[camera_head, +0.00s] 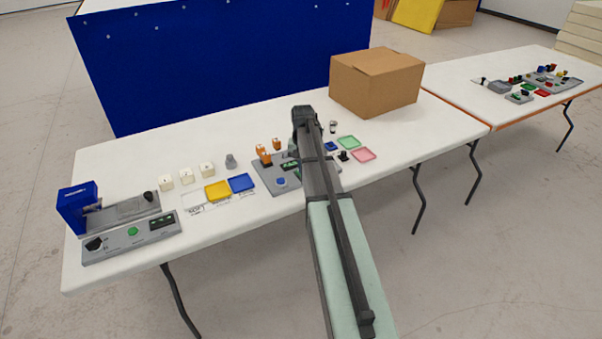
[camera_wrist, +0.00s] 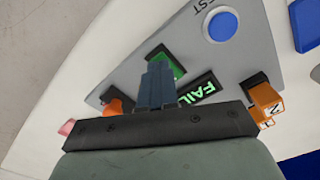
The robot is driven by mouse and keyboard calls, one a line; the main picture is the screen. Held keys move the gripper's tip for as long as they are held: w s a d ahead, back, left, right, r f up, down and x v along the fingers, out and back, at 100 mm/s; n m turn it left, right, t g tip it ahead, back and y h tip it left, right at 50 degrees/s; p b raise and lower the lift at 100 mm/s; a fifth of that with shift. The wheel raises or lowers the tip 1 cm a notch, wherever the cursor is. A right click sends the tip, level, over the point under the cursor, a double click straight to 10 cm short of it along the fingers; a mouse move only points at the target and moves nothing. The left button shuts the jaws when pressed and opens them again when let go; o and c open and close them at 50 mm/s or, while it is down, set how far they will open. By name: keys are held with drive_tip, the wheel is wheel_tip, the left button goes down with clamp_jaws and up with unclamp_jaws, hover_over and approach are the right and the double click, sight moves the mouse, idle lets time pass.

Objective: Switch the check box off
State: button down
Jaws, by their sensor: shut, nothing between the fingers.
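The check box is a grey panel (camera_wrist: 232,62) on the white table; it also shows in the head view (camera_head: 268,182), partly behind my arm. In the wrist view it carries a round blue TEST button (camera_wrist: 221,25), a lit display reading FAIL in green (camera_wrist: 198,90) and a green switch (camera_wrist: 181,65) in a dark frame. My gripper (camera_wrist: 160,66) is shut and empty, its fingertips over or against the switch, hiding part of it. I cannot tell whether they touch. In the head view my arm hides the fingertips.
Orange clamp-like parts (camera_wrist: 266,103) stand at the panel's edges. Yellow (camera_head: 217,191) and blue (camera_head: 241,183) trays lie left, green (camera_head: 348,142) and pink (camera_head: 364,155) trays right. A cardboard box (camera_head: 376,84) stands behind.

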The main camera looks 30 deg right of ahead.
drive_tip(key=shift+f, duration=0.55)
idle(0.4)
drive_tip(key=shift+r, duration=3.5)
drive_tip(key=s+a+f+h, duration=0.1)
drive_tip(key=s+a+f, duration=0.1)
drive_tip(key=s+a+f+n+g+h, duration=0.1)
drive_tip(key=s+a, duration=0.1)
drive_tip(key=a, duration=0.1)
drive_tip(key=s+a+f+n+g+h, duration=0.1)
drive_tip(key=s+a+f+h, duration=0.1)
drive_tip(key=a, duration=0.1)
drive_tip(key=shift+s+f, duration=0.3)
drive_tip(key=shift+f, duration=0.05)
drive_tip(key=s+a+f+n+g+y, duration=0.1)
drive_tip(key=s+a+f, duration=0.4)
drive_tip(key=s+f, duration=0.8)
drive_tip(key=s+a+f+n+g+y, duration=0.1)
drive_tip(key=s+a+f, duration=0.5)
drive_tip(key=s+f, duration=0.7)
drive_tip(key=s+a+f+n+g+y, duration=0.2)
drive_tip(key=s+a+f, duration=0.4)
drive_tip(key=s+f, duration=0.7)
drive_tip(key=s, duration=0.3)
drive_tip(key=shift+s+f+g, duration=0.3)
drive_tip(key=shift+g, duration=0.1)
